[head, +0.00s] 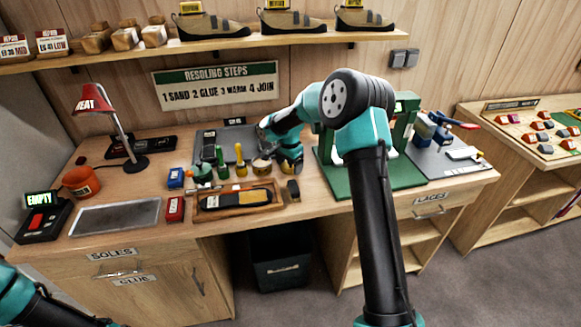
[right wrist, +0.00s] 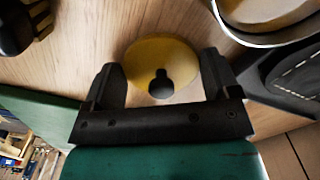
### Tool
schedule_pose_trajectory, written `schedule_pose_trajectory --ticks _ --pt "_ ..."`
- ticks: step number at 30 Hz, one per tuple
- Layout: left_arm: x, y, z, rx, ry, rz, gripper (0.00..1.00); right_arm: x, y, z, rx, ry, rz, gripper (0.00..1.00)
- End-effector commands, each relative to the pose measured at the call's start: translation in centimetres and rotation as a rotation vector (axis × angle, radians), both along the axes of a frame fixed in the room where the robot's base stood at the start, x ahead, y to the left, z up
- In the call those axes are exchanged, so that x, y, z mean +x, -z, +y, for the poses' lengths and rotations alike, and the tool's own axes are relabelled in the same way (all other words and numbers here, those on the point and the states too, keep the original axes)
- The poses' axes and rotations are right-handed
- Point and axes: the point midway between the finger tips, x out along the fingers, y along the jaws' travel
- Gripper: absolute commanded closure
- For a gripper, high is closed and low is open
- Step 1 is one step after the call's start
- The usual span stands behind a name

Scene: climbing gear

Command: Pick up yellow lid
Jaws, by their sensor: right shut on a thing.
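The yellow lid (right wrist: 158,55) is round with a black knob and shows in the right wrist view. My right gripper (right wrist: 160,72) has a finger against each side of it and is shut on it. In the head view my right gripper (head: 290,163) is low over the workbench, beside a pale round pot, and the lid cannot be made out clearly there. Whether the lid touches the wood below is hard to tell. My left gripper is out of view; only part of my left arm shows at the lower left.
The pale pot (head: 261,167) stands close to the left of the gripper. A green machine (head: 405,104) on a green base stands to the right. Green- and yellow-handled tools stand at the left.

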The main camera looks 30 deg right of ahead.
Motion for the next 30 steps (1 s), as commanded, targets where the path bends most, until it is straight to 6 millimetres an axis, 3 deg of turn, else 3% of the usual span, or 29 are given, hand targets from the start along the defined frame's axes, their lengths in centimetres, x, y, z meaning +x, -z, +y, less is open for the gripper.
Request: schedule_pose_trajectory --ticks 3,14,30 --pt "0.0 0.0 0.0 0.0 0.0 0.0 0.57 0.0 0.0 0.0 0.0 0.0 0.0 0.41" --pt "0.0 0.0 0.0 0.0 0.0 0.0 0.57 0.1 -0.9 0.0 0.0 0.001 -0.003 0.41" --pt "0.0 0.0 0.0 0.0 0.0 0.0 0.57 0.1 -9.2 0.0 0.0 0.0 -0.002 0.41"
